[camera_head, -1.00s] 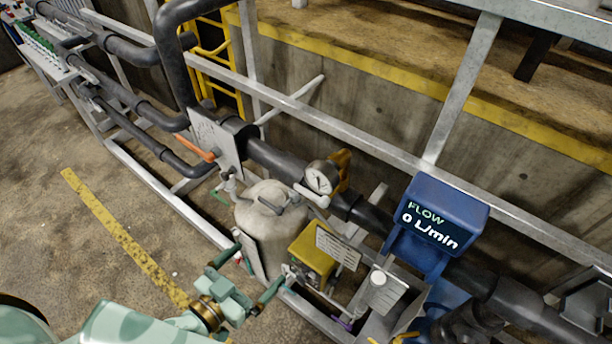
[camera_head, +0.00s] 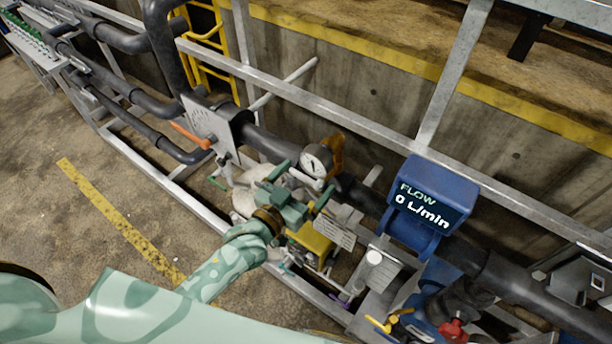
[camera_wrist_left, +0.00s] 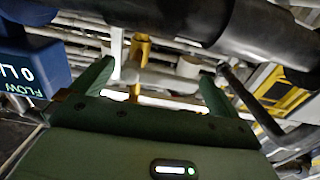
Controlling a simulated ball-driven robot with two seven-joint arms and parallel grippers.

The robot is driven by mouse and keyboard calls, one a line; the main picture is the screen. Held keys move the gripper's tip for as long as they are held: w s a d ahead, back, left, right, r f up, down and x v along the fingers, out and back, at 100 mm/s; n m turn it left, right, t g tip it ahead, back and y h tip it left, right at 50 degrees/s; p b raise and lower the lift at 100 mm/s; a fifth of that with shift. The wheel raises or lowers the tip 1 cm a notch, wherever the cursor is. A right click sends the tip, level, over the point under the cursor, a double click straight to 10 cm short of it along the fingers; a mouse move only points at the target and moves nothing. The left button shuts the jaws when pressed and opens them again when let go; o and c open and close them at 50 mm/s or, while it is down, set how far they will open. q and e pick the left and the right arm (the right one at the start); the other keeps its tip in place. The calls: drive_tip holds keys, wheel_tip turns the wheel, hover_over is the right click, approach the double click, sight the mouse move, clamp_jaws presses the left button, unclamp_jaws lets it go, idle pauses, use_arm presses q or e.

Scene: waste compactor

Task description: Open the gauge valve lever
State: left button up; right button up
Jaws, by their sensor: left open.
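The round white-faced pressure gauge (camera_head: 316,160) sits on the dark pipe, in front of a yellow bracket. A pale grey lever (camera_head: 304,179) shows just below the gauge; it looks like the gauge valve lever. My left gripper (camera_head: 300,185) is open, its two green fingers on either side of the lever in the head view. In the left wrist view, the open gripper (camera_wrist_left: 155,84) has a pale bar (camera_wrist_left: 165,80) lying across the gap between its fingers. I cannot tell whether the fingers touch it. My right gripper is not in view.
A blue flow meter (camera_head: 431,207) reading 0 L/min stands to the right. A perforated plate with an orange handle (camera_head: 190,135) is to the left. The pale tank (camera_head: 244,202) is partly hidden behind my arm. A yellow valve handle (camera_head: 389,321) is at the lower right.

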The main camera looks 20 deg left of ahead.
use_arm(q)
drive_tip(key=shift+w+d, duration=0.1)
drive_tip(key=shift+w, duration=0.35)
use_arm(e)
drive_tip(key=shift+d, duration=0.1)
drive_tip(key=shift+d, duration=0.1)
use_arm(q)
drive_tip(key=c, duration=1.3)
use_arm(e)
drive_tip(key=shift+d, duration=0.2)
